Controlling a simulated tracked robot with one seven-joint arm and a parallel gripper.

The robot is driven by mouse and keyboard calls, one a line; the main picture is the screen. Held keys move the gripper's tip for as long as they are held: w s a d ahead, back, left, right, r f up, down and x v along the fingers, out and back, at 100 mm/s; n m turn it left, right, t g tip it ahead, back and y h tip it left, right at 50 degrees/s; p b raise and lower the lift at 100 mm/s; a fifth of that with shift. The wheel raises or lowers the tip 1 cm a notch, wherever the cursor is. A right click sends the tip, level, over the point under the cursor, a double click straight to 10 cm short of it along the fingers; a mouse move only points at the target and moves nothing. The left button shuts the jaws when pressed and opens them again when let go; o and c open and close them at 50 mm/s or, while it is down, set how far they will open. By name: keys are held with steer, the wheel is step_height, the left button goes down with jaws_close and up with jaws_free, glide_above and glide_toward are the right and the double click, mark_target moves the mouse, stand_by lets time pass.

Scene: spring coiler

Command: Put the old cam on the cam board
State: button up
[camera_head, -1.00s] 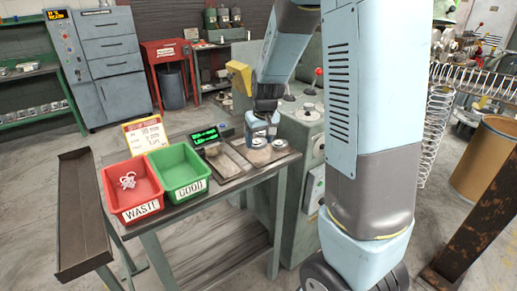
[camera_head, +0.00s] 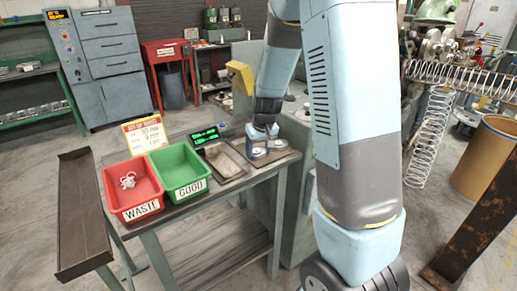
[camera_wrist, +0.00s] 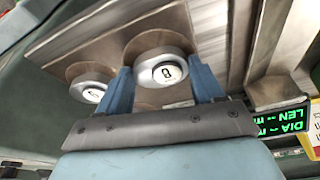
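The cam board (camera_head: 285,159) is a flat brown-grey plate at the right end of the workbench, with round brown marks; it also shows in the wrist view (camera_wrist: 100,38). A round metal cam with a white number label (camera_wrist: 162,73) stands between the two blue fingers of my gripper (camera_wrist: 161,68), over a brown mark. The fingertips appear to touch its sides. It sits on the board or very slightly above it. A second round cam (camera_wrist: 92,92) sits on another mark to the left. In the head view my gripper (camera_head: 262,136) points down over the board.
A grey tray (camera_head: 225,160) lies left of the board, with a green-lit display (camera_head: 204,136) behind it. A green GOOD bin (camera_head: 180,172) and a red WASTE bin (camera_head: 131,188) stand further left. The green-grey machine stands right behind the bench.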

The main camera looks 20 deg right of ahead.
steer(key=o, duration=0.4)
steer(key=v, duration=1.2)
steer(key=shift+s+a+r+m+t, duration=0.15)
steer(key=shift+s+r+t, duration=0.3)
steer(key=shift+s+r, duration=2.6)
steer(key=shift+s+r+m+t, duration=0.35)
steer(key=shift+s+r, duration=0.55)
steer(key=shift+s, duration=4.3)
steer(key=shift+s+a+r+m+t, duration=0.1)
steer(key=shift+s+r+t, duration=0.4)
steer(key=shift+s+r, duration=2.55)
steer(key=shift+s+f, duration=1.1)
